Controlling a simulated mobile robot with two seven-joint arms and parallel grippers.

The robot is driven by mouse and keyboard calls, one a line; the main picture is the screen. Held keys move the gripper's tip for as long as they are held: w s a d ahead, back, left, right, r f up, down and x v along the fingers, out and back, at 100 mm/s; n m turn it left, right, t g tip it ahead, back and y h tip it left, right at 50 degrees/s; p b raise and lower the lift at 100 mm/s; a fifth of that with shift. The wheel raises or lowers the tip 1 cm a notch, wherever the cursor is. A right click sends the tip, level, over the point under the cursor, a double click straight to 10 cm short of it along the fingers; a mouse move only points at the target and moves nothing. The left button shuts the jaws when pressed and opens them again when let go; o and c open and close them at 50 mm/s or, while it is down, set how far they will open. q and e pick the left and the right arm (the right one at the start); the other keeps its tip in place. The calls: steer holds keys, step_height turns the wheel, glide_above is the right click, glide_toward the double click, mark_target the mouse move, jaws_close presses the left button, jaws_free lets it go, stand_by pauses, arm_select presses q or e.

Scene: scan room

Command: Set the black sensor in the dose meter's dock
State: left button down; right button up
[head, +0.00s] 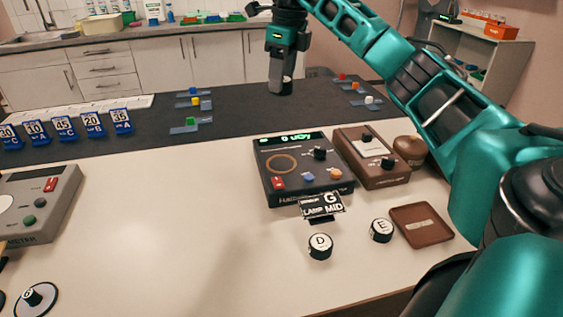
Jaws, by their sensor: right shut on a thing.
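My right gripper (281,84) points down, above and beyond the meter in the picture. It is shut on a dark, roughly cylindrical thing (281,88), apparently the black sensor; the fingers partly hide it. My left gripper is not in view.
Black pucks D (320,246) and E (381,230), a brown tray (421,225) and a sign card (321,206) lie in front. A brown device (372,160) stands right of the meter, a grey meter (38,203) far left. The table's middle left is clear.

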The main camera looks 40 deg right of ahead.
step_height(320, 180, down, 14)
steer(key=shift+f+b, duration=0.1)
steer(key=shift+b, duration=0.7)
step_height(320, 180, down, 5)
steer(key=shift+f, duration=0.15)
steer(key=shift+f, duration=0.15)
steer(key=o, duration=1.1)
